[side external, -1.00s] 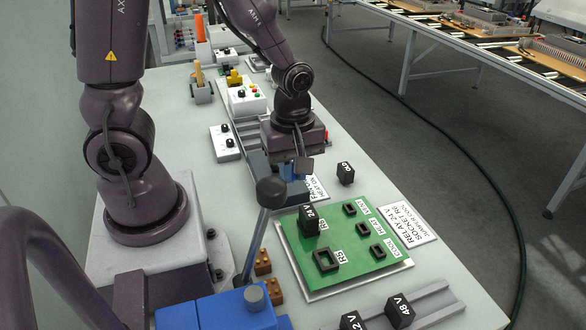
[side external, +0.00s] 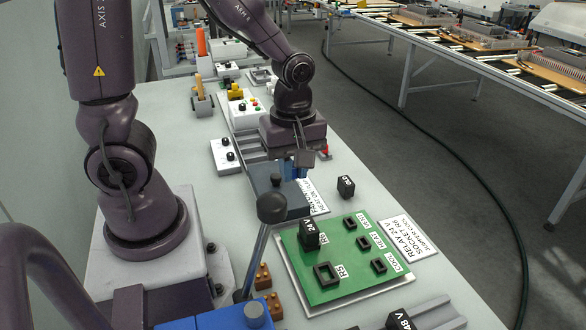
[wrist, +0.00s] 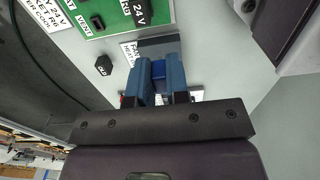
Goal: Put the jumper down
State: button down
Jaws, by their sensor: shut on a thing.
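My gripper (side external: 300,172) is above the work table, pointing down, near a dark grey block (side external: 272,194) and the white FAN label (side external: 313,201). In the wrist view its two blue fingers (wrist: 160,84) are closed around a small darker blue piece (wrist: 158,70), which appears to be the jumper. Most of that piece is hidden between the fingers. In the wrist view the grey block (wrist: 160,47) lies just beyond the fingertips. I cannot tell whether the held piece touches anything.
A green relay board (side external: 340,282) with black sockets and an upright 24 V relay (side external: 309,234) is nearby. A small black OLD relay (side external: 346,187) stands apart on the table. A white relay label plate (side external: 402,243) lies beside the board.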

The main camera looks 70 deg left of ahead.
jog(key=shift+a, duration=0.1)
jog(key=shift+s+a+f, duration=0.1)
jog(key=shift+a+f, duration=0.05)
jog(key=shift+a, duration=0.1)
jog(key=w+a+f+n, duration=0.25)
jog(key=a+f, duration=0.25)
jog(key=a, duration=0.5)
jog(key=m, duration=0.3)
send_over(333, 179)
jog(key=shift+n, duration=0.25)
jog(key=f, duration=1)
jog(key=shift+s, duration=0.3)
jog(key=shift+w+f, duration=0.15)
jog(key=shift+f, duration=0.8)
jog(key=shift+w+f, duration=0.1)
jog(key=shift+f, duration=0.85)
jog(key=shift+f, duration=0.1)
